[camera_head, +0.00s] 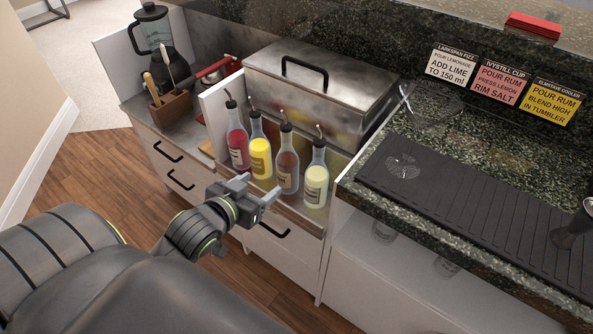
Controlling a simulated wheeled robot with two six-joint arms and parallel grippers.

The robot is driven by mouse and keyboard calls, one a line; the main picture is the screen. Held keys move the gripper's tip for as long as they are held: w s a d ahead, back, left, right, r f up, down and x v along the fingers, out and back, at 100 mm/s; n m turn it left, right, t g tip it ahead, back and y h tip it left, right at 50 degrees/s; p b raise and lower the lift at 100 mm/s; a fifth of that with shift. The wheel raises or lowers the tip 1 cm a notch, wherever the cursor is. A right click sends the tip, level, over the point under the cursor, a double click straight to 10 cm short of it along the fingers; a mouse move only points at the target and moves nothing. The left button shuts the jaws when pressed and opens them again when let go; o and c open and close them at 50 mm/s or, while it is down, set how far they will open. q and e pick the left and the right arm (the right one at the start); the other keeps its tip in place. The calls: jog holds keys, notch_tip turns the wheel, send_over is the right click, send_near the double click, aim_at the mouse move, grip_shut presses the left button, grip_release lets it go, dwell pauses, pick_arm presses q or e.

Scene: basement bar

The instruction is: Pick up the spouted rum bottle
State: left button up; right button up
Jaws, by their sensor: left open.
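The spouted rum bottle (287,168) appears to be the brown one, third from the left in a row of spouted bottles; its label is too small to read surely. It stands upright in the speed rail in front of the steel bin. My left gripper (258,189) is open and empty, in front of the row, its fingers pointing toward the bottles. In the picture its tips are just below and left of the brown bottle; the exact gap cannot be told. My right gripper is not in view.
A red bottle (237,143) and a yellow bottle (260,153) stand to its left, a pale yellow bottle (316,183) close on its right. A lidded steel bin (330,72) is behind. The granite counter (440,135) with a black mat (470,215) is at right.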

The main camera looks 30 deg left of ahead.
aim_at(282, 169)
pick_arm(q)
jog(key=b+x, duration=0.1)
jog(key=x, duration=1.1)
jog(key=shift+w+f, duration=0.15)
jog(key=shift+f, duration=0.05)
jog(key=b+x, duration=0.1)
jog(key=x, duration=0.2)
jog(key=shift+w+a+f, duration=0.15)
jog(key=shift+f, duration=0.1)
jog(key=shift+w+f, duration=0.1)
jog(key=shift+w, duration=0.25)
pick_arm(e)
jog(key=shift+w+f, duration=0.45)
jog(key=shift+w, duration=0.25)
pick_arm(q)
jog(key=c, duration=1.1)
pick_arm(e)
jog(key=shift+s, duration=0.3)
pick_arm(q)
notch_tip(282, 169, up, 9)
jog(key=shift+f+p, duration=0.1)
jog(key=shift+p, duration=0.95)
jog(key=shift+r, duration=0.7)
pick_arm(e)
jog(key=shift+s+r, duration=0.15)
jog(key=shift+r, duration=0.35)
